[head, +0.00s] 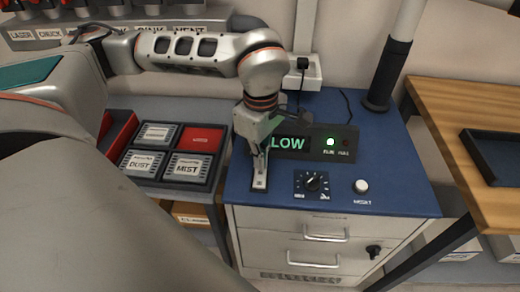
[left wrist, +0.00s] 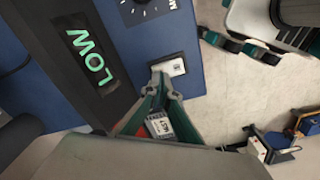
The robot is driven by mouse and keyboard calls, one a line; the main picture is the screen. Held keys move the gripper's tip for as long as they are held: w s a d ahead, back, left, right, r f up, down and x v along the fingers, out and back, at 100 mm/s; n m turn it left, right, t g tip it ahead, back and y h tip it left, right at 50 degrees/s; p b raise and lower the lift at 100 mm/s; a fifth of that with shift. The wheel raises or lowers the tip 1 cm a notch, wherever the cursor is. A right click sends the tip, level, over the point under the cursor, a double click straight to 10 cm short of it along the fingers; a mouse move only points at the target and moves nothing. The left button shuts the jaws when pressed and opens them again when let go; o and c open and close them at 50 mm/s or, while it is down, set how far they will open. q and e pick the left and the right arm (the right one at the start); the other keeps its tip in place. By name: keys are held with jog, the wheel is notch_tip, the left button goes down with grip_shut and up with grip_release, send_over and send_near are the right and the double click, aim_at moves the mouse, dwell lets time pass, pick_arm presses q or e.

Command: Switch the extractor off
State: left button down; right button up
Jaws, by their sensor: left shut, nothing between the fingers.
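The extractor (head: 330,228) is a grey cabinet with a blue top. Its black panel has a display (head: 288,143) reading LOW in green, and a green lamp (head: 330,141) that is lit. A pale rocker switch (head: 260,183) sits at the top's front left; it shows in the left wrist view (left wrist: 173,67). Which way it is pressed I cannot tell. My left gripper (head: 259,157) is shut and empty, pointing down at the back end of the switch plate. In the left wrist view, the fingertips (left wrist: 161,88) overlap the plate's edge; contact is unclear.
A dial (head: 312,183) and a white button (head: 361,186) are right of the switch. A rack of labelled trays (head: 168,152) stands to the left. A hose (head: 388,65) rises at the back right, beside a wooden table (head: 452,108).

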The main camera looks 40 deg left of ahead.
aim_at(260, 172)
pick_arm(q)
jog(key=shift+f+b, duration=0.4)
jog(key=shift+f, duration=0.7)
pick_arm(e)
jog(key=shift+s+f, duration=0.3)
jog(key=shift+f, duration=0.35)
pick_arm(q)
jog(key=shift+r, duration=0.1)
pick_arm(e)
jog(key=shift+r, duration=0.1)
pick_arm(q)
jog(key=shift+r+p, duration=1.2)
jog(key=shift+r, duration=0.5)
jog(key=shift+r+p, duration=1.3)
jog(key=shift+r, duration=0.5)
pick_arm(e)
jog(key=w+r, duration=0.3)
jog(key=r, duration=0.4)
jog(key=shift+r+t, duration=0.35)
jog(key=shift+t, duration=0.05)
pick_arm(q)
jog(key=shift+f, duration=0.1)
jog(key=shift+s, duration=0.1)
